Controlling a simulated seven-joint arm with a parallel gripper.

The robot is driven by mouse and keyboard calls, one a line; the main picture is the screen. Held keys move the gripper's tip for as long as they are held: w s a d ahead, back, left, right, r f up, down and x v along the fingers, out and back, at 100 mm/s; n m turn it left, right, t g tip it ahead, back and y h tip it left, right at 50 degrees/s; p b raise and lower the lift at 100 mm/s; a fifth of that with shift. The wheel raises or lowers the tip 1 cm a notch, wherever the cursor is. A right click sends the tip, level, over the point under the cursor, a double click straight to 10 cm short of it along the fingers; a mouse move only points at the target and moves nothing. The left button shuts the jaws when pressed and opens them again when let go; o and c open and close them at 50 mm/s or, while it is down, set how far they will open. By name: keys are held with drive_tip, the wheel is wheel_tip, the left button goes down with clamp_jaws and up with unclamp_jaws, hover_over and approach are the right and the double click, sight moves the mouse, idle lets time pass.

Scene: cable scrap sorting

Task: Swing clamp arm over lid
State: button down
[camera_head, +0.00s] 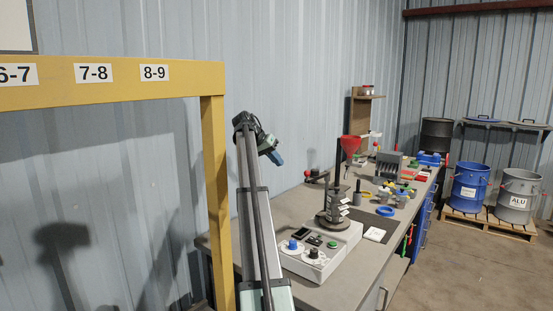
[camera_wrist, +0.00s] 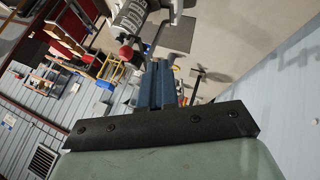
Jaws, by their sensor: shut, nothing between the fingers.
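My gripper (camera_head: 277,159) is raised above the near left part of the grey bench, close to the corrugated wall. Its blue fingers are shut and empty in the wrist view (camera_wrist: 158,68). A dark arm with a red knob (camera_head: 314,175), possibly the clamp arm, stands behind the white control box (camera_head: 322,262), right of and below my gripper. A black post device (camera_head: 334,205) with a labelled cylinder stands on the box. The cylinder also seems to show in the wrist view (camera_wrist: 132,16), beside a red knob (camera_wrist: 126,52). I cannot pick out the lid for certain.
A yellow frame (camera_head: 213,190) stands at the left, near my arm. A blue drum (camera_head: 470,187) and a grey ALU drum (camera_head: 517,195) stand on a pallet at right.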

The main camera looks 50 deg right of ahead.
drive_tip(key=s+d+f, duration=0.4)
drive_tip(key=s, duration=0.2)
drive_tip(key=shift+d, duration=0.4)
drive_tip(key=shift+f, duration=0.1)
